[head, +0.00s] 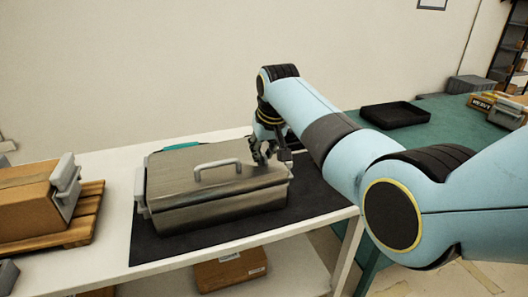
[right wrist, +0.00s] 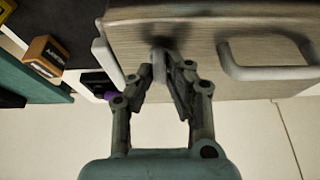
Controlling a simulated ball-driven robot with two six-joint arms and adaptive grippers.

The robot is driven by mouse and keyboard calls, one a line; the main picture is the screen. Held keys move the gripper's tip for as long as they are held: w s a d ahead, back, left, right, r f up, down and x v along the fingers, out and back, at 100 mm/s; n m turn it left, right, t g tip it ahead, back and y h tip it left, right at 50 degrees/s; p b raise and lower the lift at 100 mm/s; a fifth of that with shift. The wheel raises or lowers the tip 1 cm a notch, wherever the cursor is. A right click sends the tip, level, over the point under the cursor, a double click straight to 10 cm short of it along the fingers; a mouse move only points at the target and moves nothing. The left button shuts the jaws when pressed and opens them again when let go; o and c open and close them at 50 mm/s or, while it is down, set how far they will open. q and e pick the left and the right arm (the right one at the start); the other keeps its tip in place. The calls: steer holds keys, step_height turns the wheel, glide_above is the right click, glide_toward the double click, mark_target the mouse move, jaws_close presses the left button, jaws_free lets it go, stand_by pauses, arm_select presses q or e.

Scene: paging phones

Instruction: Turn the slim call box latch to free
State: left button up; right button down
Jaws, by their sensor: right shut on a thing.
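A wide box with a brushed, grainy metallic lid (head: 185,178) and a raised grey bar handle stands on a black mat on the white table. It also fills the top of the right wrist view (right wrist: 130,32). A small upright grey latch (right wrist: 158,66) sits on the lid, beside the bar handle. My right gripper (head: 262,157) is at the right end of the lid. In the right wrist view its fingers (right wrist: 160,80) are shut on the latch from both sides, partly hiding it. The latch is hidden by the gripper in the head view. My left gripper is out of view.
A brown box (head: 25,203) with grey end fittings lies on a wooden pallet (head: 82,225) at the left. A black tray (head: 395,114) and other boxes stand on the green table at the right. The black mat (head: 160,248) has bare room in front of the box.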

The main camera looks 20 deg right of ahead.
steer(key=shift+m, duration=0.3)
steer(key=shift+a+r+m+h+p, duration=0.1)
steer(key=shift+m+h+p, duration=0.3)
steer(key=shift+m+p, duration=0.2)
steer(key=shift+m+h, duration=0.3)
steer(key=shift+m, duration=0.6)
steer(key=shift+m+h, duration=0.3)
steer(key=shift+m, duration=0.5)
steer(key=m, duration=0.1)
steer(key=m+h+b, duration=0.1)
steer(key=shift+w+a+f+m+g, duration=0.1)
steer(key=shift+f+m+g, duration=0.1)
steer(key=shift+m+g, duration=0.2)
steer(key=shift+m+b, duration=0.45)
steer(key=shift+m, duration=0.05)
steer(key=m+g+h+b, duration=0.1)
steer(key=m+b, duration=0.3)
steer(key=b, duration=0.1)
steer(key=m+g+b, duration=0.2)
steer(key=m+b, duration=0.1)
steer(key=b, duration=0.2)
steer(key=shift+w+f+m+h+b, duration=0.1)
steer(key=shift+w+m+h+b, duration=0.05)
steer(key=shift+m+h+b, duration=0.2)
steer(key=shift+r+m+g+b, duration=0.2)
steer(key=shift+m+g+b, duration=0.1)
steer(key=shift+m+b, duration=0.5)
